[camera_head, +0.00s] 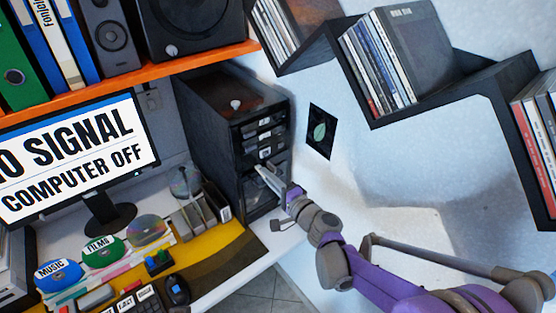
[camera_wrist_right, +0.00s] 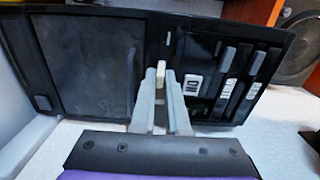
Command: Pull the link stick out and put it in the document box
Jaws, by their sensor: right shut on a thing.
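The black computer tower (camera_head: 213,118) stands on the desk, its front facing right. My right gripper (camera_head: 262,171) reaches to this front, below the drive bays. In the right wrist view its two grey fingers (camera_wrist_right: 166,78) are shut on a small cream stick (camera_wrist_right: 160,70), which I take as the link stick. The stick's far end is against or very near the tower front; I cannot tell whether it is still plugged in. A grey box with upright dividers (camera_head: 198,215), possibly the document box, stands on the desk left of my gripper. My left gripper is out of view.
A monitor (camera_head: 75,155) reading "NO SIGNAL" stands at left. Labelled discs (camera_head: 103,252), a mouse (camera_head: 177,290) and a keyboard (camera_head: 140,303) lie on the desk. An orange shelf (camera_head: 150,76) is above; a zigzag disc shelf (camera_head: 432,103) hangs on the right wall.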

